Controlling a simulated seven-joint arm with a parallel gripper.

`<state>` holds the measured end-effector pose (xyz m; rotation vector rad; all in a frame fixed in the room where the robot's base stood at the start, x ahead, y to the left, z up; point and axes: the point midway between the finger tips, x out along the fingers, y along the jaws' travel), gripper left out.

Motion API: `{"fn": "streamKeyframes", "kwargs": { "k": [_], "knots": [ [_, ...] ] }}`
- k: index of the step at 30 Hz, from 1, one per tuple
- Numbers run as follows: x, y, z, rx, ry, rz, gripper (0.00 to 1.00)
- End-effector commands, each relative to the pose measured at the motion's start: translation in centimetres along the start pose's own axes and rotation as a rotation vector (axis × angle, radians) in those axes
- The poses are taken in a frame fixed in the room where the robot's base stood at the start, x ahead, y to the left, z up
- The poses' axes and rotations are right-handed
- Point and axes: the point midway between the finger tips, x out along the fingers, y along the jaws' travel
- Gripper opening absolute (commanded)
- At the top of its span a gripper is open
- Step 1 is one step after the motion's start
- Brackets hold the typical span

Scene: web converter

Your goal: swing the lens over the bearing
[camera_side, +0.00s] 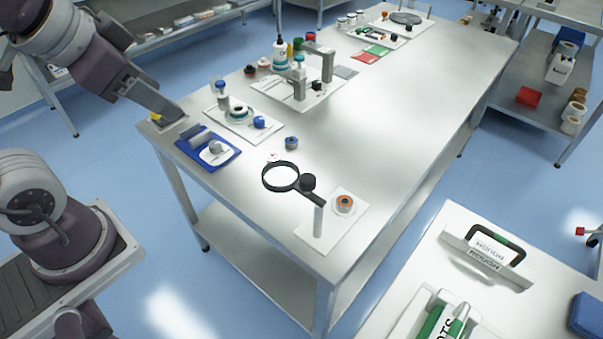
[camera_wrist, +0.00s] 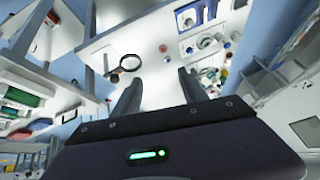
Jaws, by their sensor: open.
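The lens (camera_side: 280,177) is a round black-rimmed magnifier on a dark arm, with a black knob (camera_side: 307,183) beside the ring. The arm reaches left from a pale post (camera_side: 318,220) on a white plate (camera_side: 330,235) near the table's front corner. The bearing (camera_side: 344,204), a ring with an orange band, sits on that plate; the lens is to its left, not over it. In the wrist view the lens (camera_wrist: 130,62) and its knob (camera_wrist: 115,77) lie beyond my left finger. My gripper (camera_wrist: 158,76) is open and empty, apart from the lens.
The table's right side (camera_side: 420,110) is clear.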

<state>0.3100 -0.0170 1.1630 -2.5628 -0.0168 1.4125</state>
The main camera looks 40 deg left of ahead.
Motion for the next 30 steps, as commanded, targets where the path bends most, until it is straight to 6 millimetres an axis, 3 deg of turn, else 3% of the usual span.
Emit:
{"fn": "streamKeyframes", "kwargs": {
  "k": [1, 4, 6, 8, 10, 12, 15, 19, 22, 27, 30],
  "knots": [
    [2.2, -1.8, -2.4, 0.122, 0.02, -0.057, 0.5],
    [7.7, -4.7, -8.4, 0.496, 0.116, -0.145, 0.5],
    [12.0, -4.7, -11.7, 0.781, 0.202, -0.144, 0.5],
    [15.8, -3.3, -13.3, 1.016, 0.299, -0.097, 0.5],
    [19.9, -0.4, -13.7, 1.26, 0.45, 0.003, 0.5],
    [22.6, 3.3, -12.3, 1.444, 0.646, 0.137, 0.5],
    [23.5, 8.2, -8.6, 1.565, 0.983, 0.335, 0.5],
    [21.2, 11.4, -4.3, 1.508, 1.362, 0.501, 0.5],
    [19.1, 12.9, -2.4, 1.221, 1.503, 0.601, 0.5],
    [20.2, 14.5, -3.0, 0.465, 1.213, 0.705, 0.5],
    [21.3, 14.6, -2.8, 0.247, 1.085, 0.721, 0.5]
  ]
}}
